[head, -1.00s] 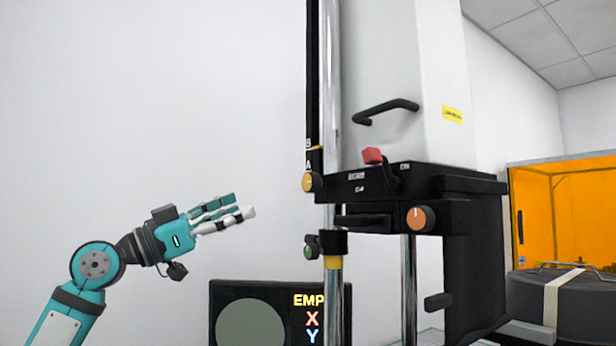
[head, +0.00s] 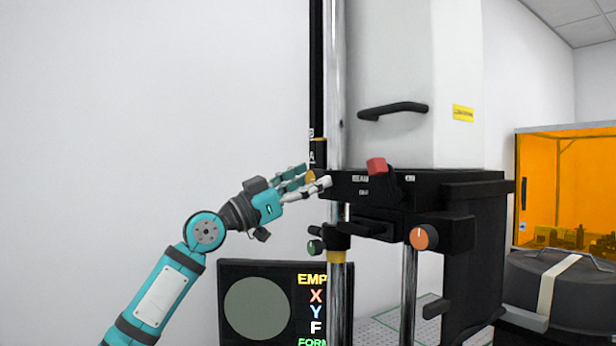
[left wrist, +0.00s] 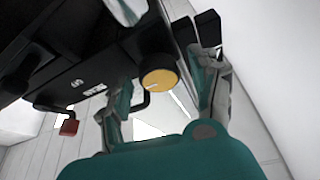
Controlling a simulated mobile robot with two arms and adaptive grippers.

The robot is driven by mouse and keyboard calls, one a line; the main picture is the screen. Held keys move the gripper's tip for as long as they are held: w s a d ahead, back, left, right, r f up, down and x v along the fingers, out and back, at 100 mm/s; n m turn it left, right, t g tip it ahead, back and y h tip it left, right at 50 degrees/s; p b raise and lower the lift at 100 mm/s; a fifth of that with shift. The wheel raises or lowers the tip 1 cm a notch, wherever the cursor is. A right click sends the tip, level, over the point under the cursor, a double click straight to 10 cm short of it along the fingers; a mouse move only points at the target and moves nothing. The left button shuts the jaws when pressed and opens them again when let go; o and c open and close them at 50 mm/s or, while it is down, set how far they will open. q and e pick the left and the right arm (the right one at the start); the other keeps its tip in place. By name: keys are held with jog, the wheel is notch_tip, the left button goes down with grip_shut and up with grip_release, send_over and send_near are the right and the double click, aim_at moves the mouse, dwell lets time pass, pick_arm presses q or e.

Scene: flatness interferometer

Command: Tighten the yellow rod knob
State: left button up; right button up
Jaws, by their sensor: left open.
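The yellow rod knob (left wrist: 160,78) shows in the left wrist view, between the spread fingers of my left gripper (left wrist: 165,95). It is a round yellow face with a pale mark on a dark collar. In the head view the knob (head: 311,177) is mostly hidden behind my left gripper (head: 315,181), whose fingertips reach it at the chrome rod (head: 337,60). The left gripper is open. I cannot tell whether its fingers touch the knob. My right gripper is not in view.
The black instrument body has a red lever (head: 376,165) and an orange knob (head: 424,237). An orange enclosure (head: 560,185) is at right. Left of the arm is bare wall.

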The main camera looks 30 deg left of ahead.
pick_arm(q)
jog(key=shift+c, duration=0.5)
jog(key=c, duration=0.9)
jog(key=shift+c, duration=0.9)
